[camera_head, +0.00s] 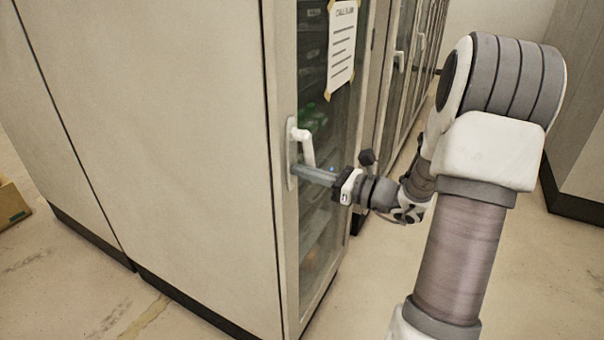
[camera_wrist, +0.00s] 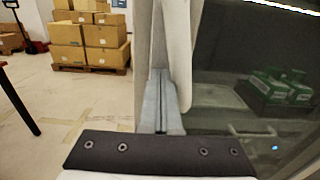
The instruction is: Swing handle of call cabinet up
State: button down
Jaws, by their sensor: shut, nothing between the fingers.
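The call cabinet (camera_head: 283,215) has a glass door with a pale frame and a paper sheet headed "CALL" (camera_head: 341,45). Its white lever handle (camera_head: 306,150) sits on a narrow plate at the door's left edge and hangs down. The handle also shows in the wrist view (camera_wrist: 178,50), where its lower end is just right of my fingers. My gripper (camera_head: 296,167) is shut and empty, its fingertips close to the plate beside the handle's lower end. I cannot tell whether they touch the handle. It also shows in the wrist view (camera_wrist: 160,78).
Green items (camera_head: 313,118) stand behind the glass. More cabinets (camera_head: 405,50) continue to the right along the row. Cardboard boxes (camera_wrist: 88,35) on a pallet stand in the wrist view's background. The floor (camera_head: 365,280) in front of the door is clear apart from my arm.

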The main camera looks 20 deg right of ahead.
jog(key=shift+w+d, duration=0.2)
dwell(0.3)
jog(key=shift+w+d+r+p, duration=0.3)
jog(key=shift+w+d+p, duration=0.15)
jog(key=shift+d, duration=0.1)
jog(key=shift+s+a+f, duration=0.1)
jog(key=shift+f, duration=0.05)
jog(key=s+a+f+v, duration=0.1)
jog(key=v, duration=0.8)
jog(key=shift+a, duration=0.2)
dwell(0.4)
jog(key=shift+f, duration=0.1)
